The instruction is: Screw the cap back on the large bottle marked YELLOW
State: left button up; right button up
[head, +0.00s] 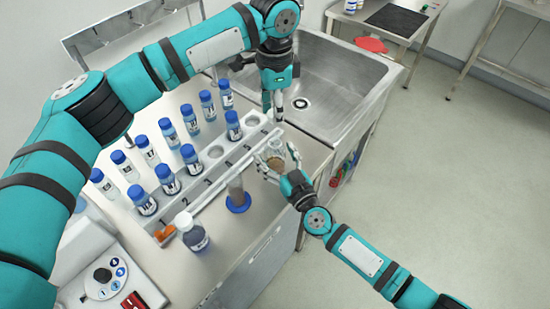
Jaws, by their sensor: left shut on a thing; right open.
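My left gripper (271,112) points down beside the far right end of the rack, over the bench edge by the sink. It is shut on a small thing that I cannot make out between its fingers. My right gripper (268,163) is open, with its fingers around or beside a clear jar (277,162) with brownish contents at the bench's right edge. I cannot tell whether they touch. No YELLOW marking is readable on it. A larger bottle (194,237) with a greyish top and dark label stands at the rack's near side. I cannot read its label.
A white rack (205,190) holds blue-capped bottles (165,176); more stand behind it. A cylinder with a blue foot (237,202) stands in front. Small orange things (165,232) lie at the rack's near end. A steel sink (330,85) is behind; a device (103,275) is lower left.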

jog(key=shift+c, duration=0.2)
grip_shut()
pick_arm(q)
jog(key=shift+f, duration=2.5)
jog(key=shift+f, duration=0.9)
jog(key=shift+f, duration=0.55)
